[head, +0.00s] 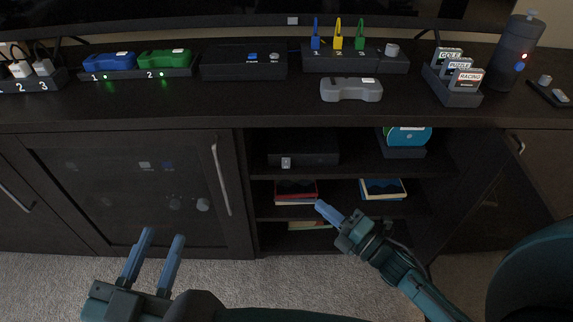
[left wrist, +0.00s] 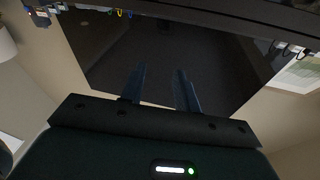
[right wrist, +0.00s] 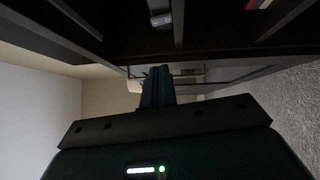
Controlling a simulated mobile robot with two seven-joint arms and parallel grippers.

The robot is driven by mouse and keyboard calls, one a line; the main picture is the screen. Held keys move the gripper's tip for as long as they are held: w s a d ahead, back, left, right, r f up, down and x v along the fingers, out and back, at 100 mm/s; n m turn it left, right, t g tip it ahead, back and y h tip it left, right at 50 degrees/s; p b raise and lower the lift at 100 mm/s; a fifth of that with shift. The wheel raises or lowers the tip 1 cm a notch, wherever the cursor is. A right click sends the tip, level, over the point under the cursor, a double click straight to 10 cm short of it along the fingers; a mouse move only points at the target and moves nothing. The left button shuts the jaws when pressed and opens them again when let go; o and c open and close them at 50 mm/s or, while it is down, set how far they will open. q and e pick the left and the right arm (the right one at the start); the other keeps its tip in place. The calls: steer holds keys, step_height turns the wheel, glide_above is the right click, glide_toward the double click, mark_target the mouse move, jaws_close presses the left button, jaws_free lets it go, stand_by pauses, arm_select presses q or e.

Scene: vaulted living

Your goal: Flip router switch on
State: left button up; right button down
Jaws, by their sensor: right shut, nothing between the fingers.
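A flat black box (head: 318,153) sits on the upper shelf of the open compartment in the head view. A small light switch-like piece (head: 286,162) is on its front; no label shows to confirm that this is the router. A grey piece (right wrist: 161,20) also shows straight beyond the fingers in the right wrist view. My right gripper (head: 327,210) is shut and empty, below and to the right of the box, apart from it. My left gripper (head: 160,248) is open and empty in front of the closed glass door.
The cabinet top holds blue and green game controllers (head: 138,60), a grey controller (head: 352,90), a cartridge rack (head: 453,98) and a dark cylinder (head: 516,52). Books (head: 296,190) lie on the lower shelf. A disc stand (head: 403,150) stands right of the box. Door handles (head: 221,180) stick out.

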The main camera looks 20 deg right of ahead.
arm_select(q)
steer(key=shift+s, duration=0.1)
arm_select(e)
steer(key=shift+s, duration=0.1)
steer(key=b, duration=0.4)
glide_toward(286, 163)
steer(key=w+a, duration=0.2)
steer(key=w+a+r, duration=0.1)
steer(key=w+a, duration=0.1)
steer(key=shift+a, duration=0.15)
steer(key=shift+w+r, duration=0.1)
steer(key=shift+w, duration=0.25)
steer(key=shift+w+r, duration=0.1)
steer(key=shift+w, duration=0.2)
arm_select(q)
steer(key=shift+d+r+t+h, duration=0.3)
steer(key=shift+r+t+h, duration=0.1)
steer(key=shift+r+h, duration=0.25)
steer(key=shift+w+p, duration=0.2)
steer(key=shift+p, duration=0.1)
arm_select(e)
steer(key=shift+r, duration=0.1)
